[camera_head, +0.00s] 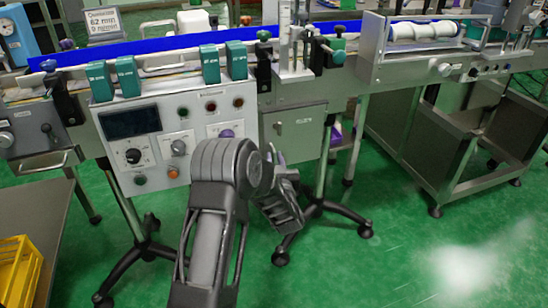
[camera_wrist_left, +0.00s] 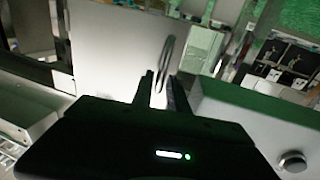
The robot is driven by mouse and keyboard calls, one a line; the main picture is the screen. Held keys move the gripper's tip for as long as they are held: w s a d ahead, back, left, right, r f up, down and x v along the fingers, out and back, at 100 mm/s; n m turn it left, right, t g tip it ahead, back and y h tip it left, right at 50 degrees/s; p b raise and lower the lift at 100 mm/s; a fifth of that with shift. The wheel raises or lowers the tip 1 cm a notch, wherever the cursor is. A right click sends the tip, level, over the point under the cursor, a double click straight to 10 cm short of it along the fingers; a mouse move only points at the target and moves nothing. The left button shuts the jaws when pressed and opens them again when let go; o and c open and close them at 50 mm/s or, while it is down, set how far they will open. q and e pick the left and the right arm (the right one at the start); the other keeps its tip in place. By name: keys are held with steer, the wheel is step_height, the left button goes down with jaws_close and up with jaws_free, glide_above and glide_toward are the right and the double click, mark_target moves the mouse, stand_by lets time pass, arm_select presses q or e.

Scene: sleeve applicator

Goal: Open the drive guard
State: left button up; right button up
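A pale grey box (camera_head: 298,136) hangs under the conveyor, right of the control panel, with a small dark handle (camera_head: 278,127) on its front. It appears to be the drive guard. My left gripper (camera_head: 273,152) is in front of the box's lower left; its fingertips are hard to make out there. In the left wrist view, a broad pale panel (camera_wrist_left: 110,42) carries a slim looped handle (camera_wrist_left: 167,58). The left gripper (camera_wrist_left: 160,78) has its two fingers apart, with the handle's near end in line with the gap. Contact cannot be told. My right gripper is out of view.
The control panel (camera_head: 160,158) with knobs and buttons stands left of the box. Stand legs with dark feet (camera_head: 330,210) reach the green floor below. A steel frame (camera_head: 430,150) is at right, a yellow crate (camera_head: 18,268) at lower left. The floor at lower right is clear.

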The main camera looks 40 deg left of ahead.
arm_select(q)
steer(key=shift+x, duration=0.95)
steer(key=shift+c, duration=0.5)
jaws_close()
